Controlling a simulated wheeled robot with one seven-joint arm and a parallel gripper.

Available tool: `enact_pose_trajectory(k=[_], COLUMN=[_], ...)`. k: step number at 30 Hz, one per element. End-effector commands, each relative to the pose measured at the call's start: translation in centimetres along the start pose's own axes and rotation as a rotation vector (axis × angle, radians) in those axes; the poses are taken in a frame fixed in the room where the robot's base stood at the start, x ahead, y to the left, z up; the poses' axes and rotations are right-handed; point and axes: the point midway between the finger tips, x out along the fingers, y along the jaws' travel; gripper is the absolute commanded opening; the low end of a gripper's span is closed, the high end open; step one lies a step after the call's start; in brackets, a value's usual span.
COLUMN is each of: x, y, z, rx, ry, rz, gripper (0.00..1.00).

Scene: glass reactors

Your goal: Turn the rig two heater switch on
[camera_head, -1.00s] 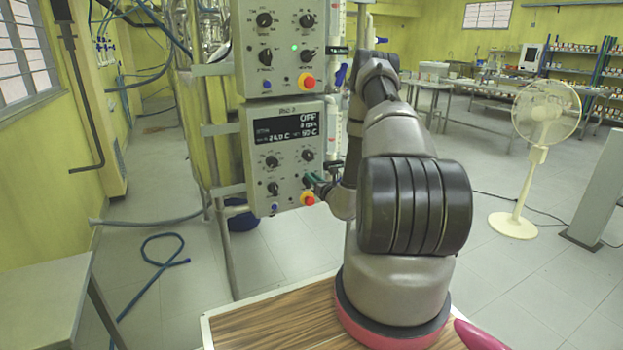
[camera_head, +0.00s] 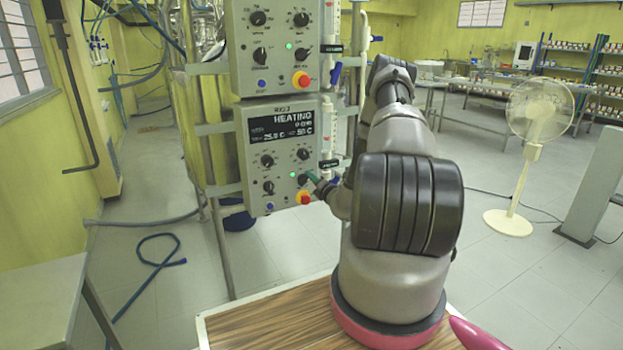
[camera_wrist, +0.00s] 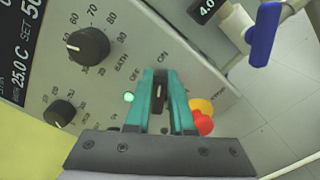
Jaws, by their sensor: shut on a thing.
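The rig two control box (camera_head: 283,209) is the lower of two grey boxes on the rig. Its display (camera_head: 281,128) reads HEATING, with about 25 C and a set value of 50 C. My gripper (camera_head: 311,176) reaches the lower right of this box from the right. In the wrist view its teal fingers (camera_wrist: 160,88) are shut around the black heater switch knob (camera_wrist: 159,92). The knob sits below the OFF and ON markings, and the fingers hide part of it. A green lamp (camera_wrist: 129,97) is lit just left of the fingers.
A red and yellow stop button (camera_wrist: 202,117) is close to the right of the fingers. A blue valve handle (camera_wrist: 264,34) is at upper right. The upper control box (camera_head: 277,45) is directly above. A white fan (camera_head: 524,150) stands far to the right.

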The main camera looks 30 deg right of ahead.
Motion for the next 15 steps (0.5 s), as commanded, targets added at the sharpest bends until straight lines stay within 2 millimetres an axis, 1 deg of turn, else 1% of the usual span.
enact_pose_trajectory(k=[1, 8, 15], x=[-0.42, -0.41, -0.39], y=[-0.36, -0.44, -0.42], z=[-0.77, -0.80, -0.84], rx=[0.018, 0.064, 0.072], ry=[0.018, 0.018, 0.018], rz=[-0.009, -0.008, -0.008], gripper=[0.00, 0.00, 0.00])
